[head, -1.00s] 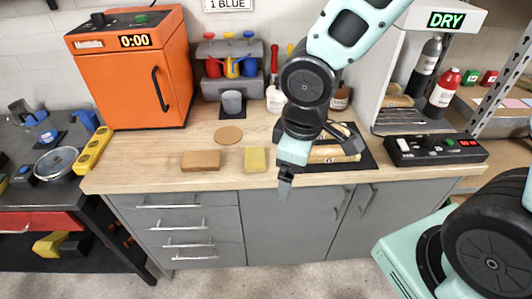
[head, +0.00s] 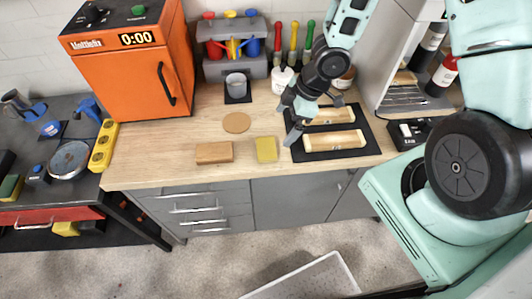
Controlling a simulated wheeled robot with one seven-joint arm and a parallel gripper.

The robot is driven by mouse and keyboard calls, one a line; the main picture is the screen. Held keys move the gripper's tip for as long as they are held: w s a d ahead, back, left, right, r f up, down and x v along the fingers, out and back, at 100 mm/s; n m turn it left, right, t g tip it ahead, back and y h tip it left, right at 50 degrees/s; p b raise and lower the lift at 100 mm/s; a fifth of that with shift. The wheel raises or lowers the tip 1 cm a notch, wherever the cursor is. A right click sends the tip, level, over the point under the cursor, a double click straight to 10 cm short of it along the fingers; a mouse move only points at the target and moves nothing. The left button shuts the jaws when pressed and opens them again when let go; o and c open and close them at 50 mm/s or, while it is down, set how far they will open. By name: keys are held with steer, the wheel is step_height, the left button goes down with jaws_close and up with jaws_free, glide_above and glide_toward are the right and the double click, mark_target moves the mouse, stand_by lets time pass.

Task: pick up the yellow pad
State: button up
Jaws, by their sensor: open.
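The yellow pad (head: 266,149) lies flat on the wooden counter in the head view, near its front edge. A brown block (head: 214,152) lies to its left, a small gap away. My gripper (head: 291,138) is above the counter, to the right of the pad and a little higher in the picture, by the left edge of a black mat. It points downward. Its fingers are small and dark here, and nothing shows between them. The pad is fully in sight and apart from my gripper.
The black mat (head: 296,154) holds two pale wooden blocks. A round cork disc (head: 236,123) and a grey cup (head: 237,84) stand behind the pad. An orange oven (head: 131,68) is at the back left. A white tray (head: 318,281) is on the floor.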

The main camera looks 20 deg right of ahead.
glide_above(267, 147)
steer(key=s+d, duration=0.1)
steer(key=d, duration=0.2)
steer(key=f, duration=0.5)
steer(key=shift+a+f+b, duration=0.2)
steer(key=shift+f+b, duration=0.15)
steer(key=shift+b, duration=0.05)
steer(key=shift+p+x, duration=0.8)
steer(key=shift+x, duration=1.9)
steer(key=shift+w+a, duration=0.1)
steer(key=shift+w, duration=0.05)
steer(key=shift+r, duration=0.1)
steer(key=c, duration=1)
step_height(267, 147, up, 10)
